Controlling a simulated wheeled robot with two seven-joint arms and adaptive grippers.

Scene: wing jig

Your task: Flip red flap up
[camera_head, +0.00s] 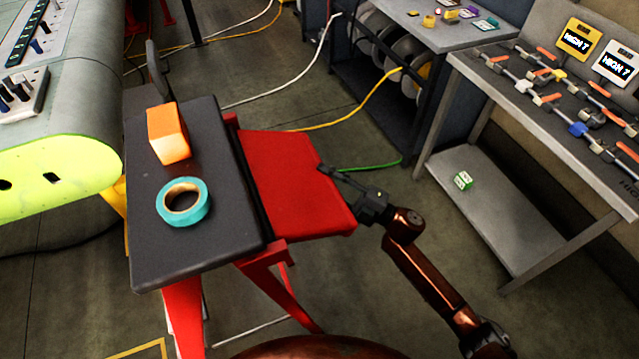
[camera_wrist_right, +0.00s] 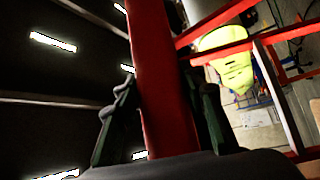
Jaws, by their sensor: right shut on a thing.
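The red flap (camera_head: 290,175) sticks out from the right side of a small dark-topped table (camera_head: 225,235). It looks spread out roughly level with the top, though its exact angle is hard to tell. My right gripper (camera_head: 325,172) is at the flap's outer right edge, its arm coming in from the lower right. In the right wrist view the flap (camera_wrist_right: 150,60) shows edge-on as a red strip between the two dark fingers, and the gripper (camera_wrist_right: 162,105) is shut on it. My left gripper is not in view.
An orange block (camera_head: 168,134) and a teal tape roll (camera_head: 182,202) lie on the dark top. A grey-and-yellow-green wing part (camera_head: 60,165) stands close on the left. A workbench with tools (camera_head: 560,100) stands at the right. Cables cross the floor behind the flap.

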